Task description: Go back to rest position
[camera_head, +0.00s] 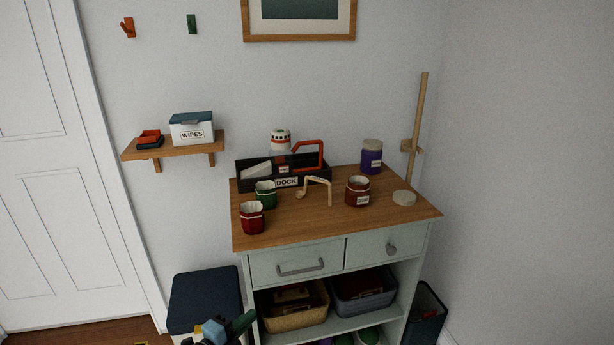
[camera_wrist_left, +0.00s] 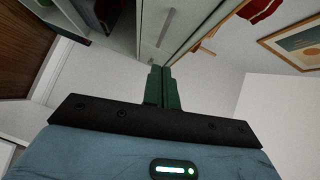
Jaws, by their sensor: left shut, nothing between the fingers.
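My left gripper (camera_head: 246,320) shows at the bottom edge of the head view, low in front of the cabinet. Its green fingers are together and empty. In the left wrist view the gripper (camera_wrist_left: 160,72) points toward pale cabinet fronts, with no object between the fingers. Most of the left arm is outside the head view. My right gripper is in neither view.
The wooden-topped cabinet (camera_head: 310,222) holds a black DOCK caddy (camera_head: 245,180), several cups and a purple jar (camera_head: 371,158). A dark-lidded bin (camera_head: 205,298) stands to its left, close to my left gripper. A wall shelf (camera_head: 174,151) is above. A door (camera_head: 45,180) is at the left.

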